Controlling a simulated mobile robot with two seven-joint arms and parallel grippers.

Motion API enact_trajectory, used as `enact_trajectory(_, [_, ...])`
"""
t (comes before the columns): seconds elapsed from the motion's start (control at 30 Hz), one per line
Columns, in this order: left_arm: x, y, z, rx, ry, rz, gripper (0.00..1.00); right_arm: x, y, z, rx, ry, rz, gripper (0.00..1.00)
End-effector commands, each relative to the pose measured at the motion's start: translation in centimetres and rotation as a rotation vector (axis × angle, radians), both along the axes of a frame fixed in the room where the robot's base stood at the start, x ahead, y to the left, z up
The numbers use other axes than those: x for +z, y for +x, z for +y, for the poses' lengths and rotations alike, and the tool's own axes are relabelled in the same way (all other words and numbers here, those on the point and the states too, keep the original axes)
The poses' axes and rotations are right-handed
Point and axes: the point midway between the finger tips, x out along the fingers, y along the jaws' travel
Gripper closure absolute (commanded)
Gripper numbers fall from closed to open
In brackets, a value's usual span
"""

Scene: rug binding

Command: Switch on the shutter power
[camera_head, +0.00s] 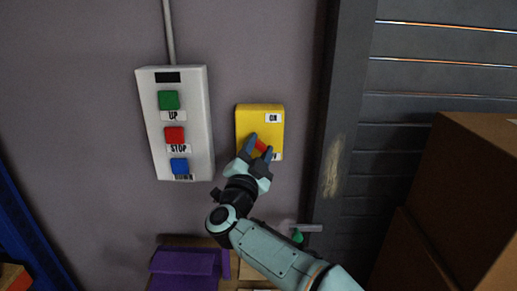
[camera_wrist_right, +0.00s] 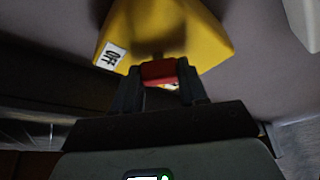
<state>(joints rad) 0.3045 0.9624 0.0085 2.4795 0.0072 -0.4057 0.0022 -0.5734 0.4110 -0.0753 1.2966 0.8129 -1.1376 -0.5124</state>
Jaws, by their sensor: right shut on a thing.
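A yellow power box (camera_head: 259,118) is mounted on the wall, with an ON label at its upper right. A red switch handle (camera_head: 262,146) is on the box's front, in its lower half. My right gripper (camera_head: 259,148) is at the box, its fingers shut on the red handle from both sides. In the right wrist view the red handle (camera_wrist_right: 158,71) sits between the two dark fingers, in front of the yellow box (camera_wrist_right: 170,25) with an OFF label (camera_wrist_right: 110,55). The fingers partly hide the handle and the lower label in the head view. My left gripper is not in view.
A white control box (camera_head: 193,112) with UP, STOP and DOWN buttons is on the wall to the left. A dark door frame and slatted shutter (camera_head: 430,75) are to the right. Brown boxes (camera_head: 470,180) are stacked at right. Purple items (camera_head: 185,265) lie below.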

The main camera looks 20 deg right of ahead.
Motion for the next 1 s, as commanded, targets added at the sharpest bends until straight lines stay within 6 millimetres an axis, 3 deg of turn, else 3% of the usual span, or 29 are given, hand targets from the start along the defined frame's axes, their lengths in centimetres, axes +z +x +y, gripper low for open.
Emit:
enact_trajectory(0.7, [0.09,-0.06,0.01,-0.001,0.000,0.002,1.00,-0.06,0.02,0.01,0.000,0.074,-0.020,0.88])
enact_trajectory(0.73, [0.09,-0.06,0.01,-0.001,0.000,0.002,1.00,-0.06,0.02,0.01,0.000,0.074,-0.020,0.51])
enact_trajectory(0.8, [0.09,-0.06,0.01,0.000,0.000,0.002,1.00,-0.06,0.02,0.02,0.000,0.072,-0.020,0.32])
enact_trajectory(1.0, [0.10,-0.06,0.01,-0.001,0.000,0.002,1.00,-0.02,0.02,0.01,0.000,0.071,-0.019,0.32])
